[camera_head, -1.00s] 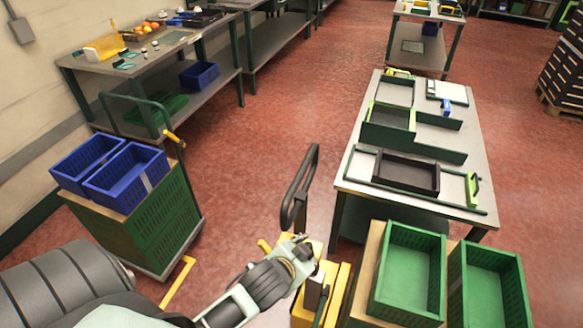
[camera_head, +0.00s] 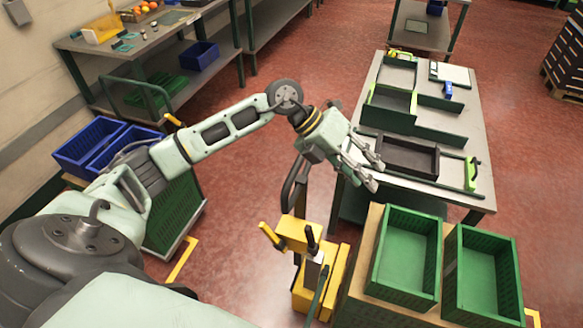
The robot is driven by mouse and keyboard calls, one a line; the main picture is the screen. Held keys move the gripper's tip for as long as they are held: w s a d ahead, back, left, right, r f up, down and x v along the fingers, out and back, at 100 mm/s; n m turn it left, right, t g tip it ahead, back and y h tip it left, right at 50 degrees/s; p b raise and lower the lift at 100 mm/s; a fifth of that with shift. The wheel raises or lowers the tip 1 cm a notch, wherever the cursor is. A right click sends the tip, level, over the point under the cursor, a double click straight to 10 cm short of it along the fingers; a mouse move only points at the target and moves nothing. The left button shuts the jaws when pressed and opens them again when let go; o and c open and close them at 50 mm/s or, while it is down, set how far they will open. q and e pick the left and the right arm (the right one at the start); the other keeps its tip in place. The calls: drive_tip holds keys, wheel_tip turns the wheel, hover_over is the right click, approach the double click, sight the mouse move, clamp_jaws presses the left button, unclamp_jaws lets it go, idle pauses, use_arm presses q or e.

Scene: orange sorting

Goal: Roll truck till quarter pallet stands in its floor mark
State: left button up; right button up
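The yellow truck (camera_head: 296,236) stands at lower centre with its black handle (camera_head: 290,193) upright. Right of the truck stands a tan load (camera_head: 362,262) topped by two green crates (camera_head: 375,285) (camera_head: 452,290); any quarter pallet beneath is out of sight. A yellow floor mark (camera_head: 180,262) shows at lower left, and a bit of another (camera_head: 533,317) at the bottom right. My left gripper (camera_head: 377,174) is open and empty, raised above the truck, in front of the table's near left corner. My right gripper is out of view.
A worktable (camera_head: 478,145) with trays stands behind the load. A green cart (camera_head: 180,215) with blue crates (camera_head: 85,145) is at left, partly behind my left arm. Benches (camera_head: 95,45) line the left wall. Red floor (camera_head: 310,80) is clear between benches and worktable.

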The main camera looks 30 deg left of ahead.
use_arm(q)
drive_tip(key=a+f+g+y, duration=0.15)
drive_tip(key=a+y, duration=0.35)
drive_tip(key=a, duration=0.7)
drive_tip(key=n+y, duration=0.2)
hover_over(292, 172)
drive_tip(key=a, duration=0.2)
drive_tip(key=shift+g, duration=0.45)
drive_tip(key=p+x, duration=0.3)
drive_tip(key=x, duration=0.3)
drive_tip(key=shift+s+d, duration=0.15)
drive_tip(key=shift+d+f, duration=0.1)
drive_tip(key=shift+f, duration=0.45)
drive_tip(key=shift+c, duration=0.4)
clamp_jaws()
